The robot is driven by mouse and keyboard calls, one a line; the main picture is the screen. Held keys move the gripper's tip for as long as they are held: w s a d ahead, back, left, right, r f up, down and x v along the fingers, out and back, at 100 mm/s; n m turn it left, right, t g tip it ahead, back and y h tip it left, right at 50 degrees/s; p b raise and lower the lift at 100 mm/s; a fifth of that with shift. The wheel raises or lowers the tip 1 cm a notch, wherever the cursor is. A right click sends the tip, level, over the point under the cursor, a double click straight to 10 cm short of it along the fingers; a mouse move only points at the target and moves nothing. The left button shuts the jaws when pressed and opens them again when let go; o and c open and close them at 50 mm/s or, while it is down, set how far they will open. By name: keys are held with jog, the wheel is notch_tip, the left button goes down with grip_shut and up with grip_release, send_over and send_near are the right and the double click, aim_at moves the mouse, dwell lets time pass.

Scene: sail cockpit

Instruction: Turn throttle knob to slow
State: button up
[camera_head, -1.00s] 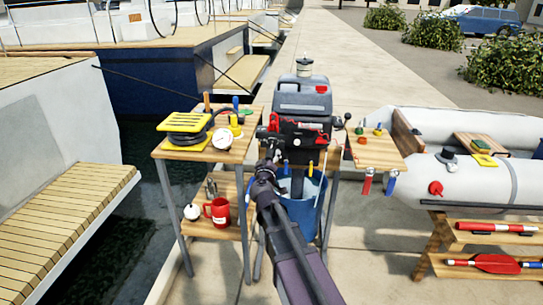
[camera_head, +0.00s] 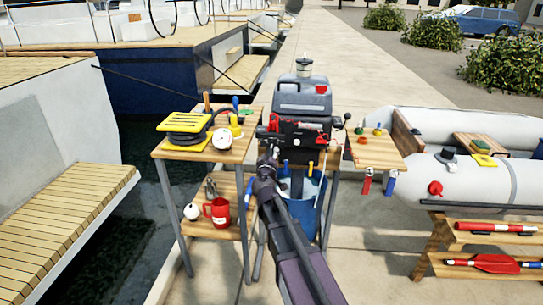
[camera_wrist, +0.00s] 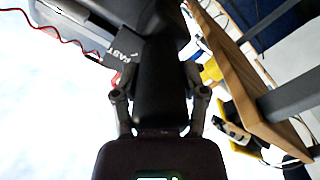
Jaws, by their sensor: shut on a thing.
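The outboard motor (camera_head: 301,98) stands upright in the middle of the head view, with red and black parts on its front. My gripper (camera_head: 268,156) is at the motor's front left, just right of the wooden table. In the wrist view my gripper (camera_wrist: 160,94) has a finger on each side of a thick black throttle knob (camera_wrist: 158,75) and is shut on it. A grey plate with the word FAST (camera_wrist: 126,48) shows beside the knob, up and left. The knob's pointer and any slow mark are not visible to me.
A wooden table (camera_head: 222,154) with a yellow-topped coil and a gauge stands left. A blue bucket (camera_head: 303,212) is under the motor. A small wooden shelf (camera_head: 378,152) and an inflatable boat (camera_head: 470,180) are right. In the wrist view a wooden edge (camera_wrist: 245,80) lies right.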

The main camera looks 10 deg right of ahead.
jog(key=shift+n, duration=0.5)
jog(key=n, duration=0.2)
jog(key=shift+n, duration=2.5)
jog(key=o, duration=1.1)
